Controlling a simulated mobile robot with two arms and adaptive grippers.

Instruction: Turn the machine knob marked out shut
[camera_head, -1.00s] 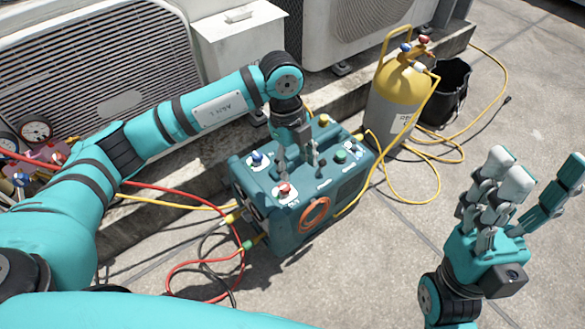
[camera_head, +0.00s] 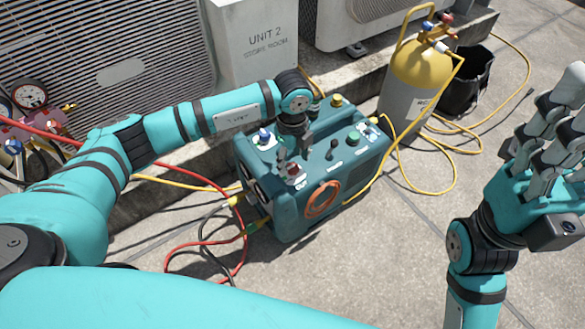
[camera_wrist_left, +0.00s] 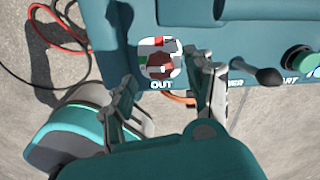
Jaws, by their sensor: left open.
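The teal machine (camera_head: 340,185) stands on the concrete with knobs and switches on its top. The knob marked OUT is dark red (camera_wrist_left: 158,66), on a white plate with red and green marks; it also shows in the head view (camera_head: 294,170). My left gripper (camera_wrist_left: 166,74) is open above the machine's top, its fingers on either side of the OUT knob in the wrist view. I cannot tell whether they touch it. My right gripper (camera_head: 553,125) is raised at the right edge, open and empty, away from the machine and partly cut off.
A blue knob (camera_head: 264,138), a green knob (camera_head: 354,138) and a black lever (camera_wrist_left: 268,76) share the machine's top. Red, yellow and black hoses lie around it. A yellow-topped cylinder (camera_head: 417,72) and a black bucket (camera_head: 468,85) stand behind right.

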